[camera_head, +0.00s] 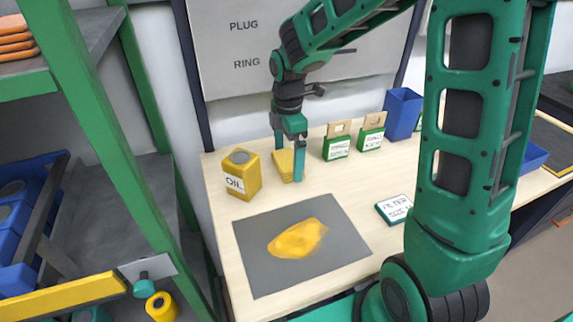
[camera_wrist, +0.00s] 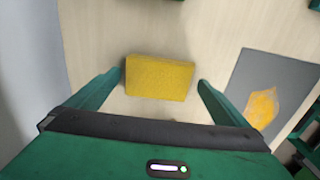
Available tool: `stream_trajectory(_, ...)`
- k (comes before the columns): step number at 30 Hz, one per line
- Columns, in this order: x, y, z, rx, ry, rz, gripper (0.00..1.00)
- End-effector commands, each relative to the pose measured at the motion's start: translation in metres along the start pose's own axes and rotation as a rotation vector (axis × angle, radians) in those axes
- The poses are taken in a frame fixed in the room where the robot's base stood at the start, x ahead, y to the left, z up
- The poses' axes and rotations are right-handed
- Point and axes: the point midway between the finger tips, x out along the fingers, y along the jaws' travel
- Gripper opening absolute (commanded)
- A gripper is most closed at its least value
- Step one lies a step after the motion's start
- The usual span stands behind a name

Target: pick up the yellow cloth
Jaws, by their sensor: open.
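A crumpled yellow cloth (camera_head: 298,239) lies on a dark grey mat (camera_head: 258,275) on the light wooden table. It also shows at the right of the wrist view (camera_wrist: 262,107). My gripper (camera_head: 288,169) points down behind the mat, away from the cloth. It is open, with its fingers on either side of a yellow sponge-like block (camera_wrist: 160,77). In the head view the fingers partly hide this block (camera_head: 284,165).
A yellow OIL can (camera_head: 240,176) stands left of my gripper. Two green-and-white boxes with tan tops (camera_head: 336,146) and a blue bin (camera_head: 403,113) stand behind to the right. A green-and-white FILTER box (camera_head: 394,209) lies right of the mat. A green shelf post (camera_head: 100,130) rises at the left.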

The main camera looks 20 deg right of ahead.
Motion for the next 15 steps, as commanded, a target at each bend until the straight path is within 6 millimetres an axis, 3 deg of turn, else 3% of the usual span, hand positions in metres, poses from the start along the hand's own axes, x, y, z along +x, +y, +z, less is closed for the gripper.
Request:
stream_trajectory(1,-0.0001,0.0,0.0,0.0,0.0,0.0,0.93)
stream_trajectory(5,-0.0002,0.0,0.0,0.0,0.0,0.0,0.63)
stream_trajectory(15,-0.0048,0.0004,-0.0001,0.0,0.0,0.001,0.63)
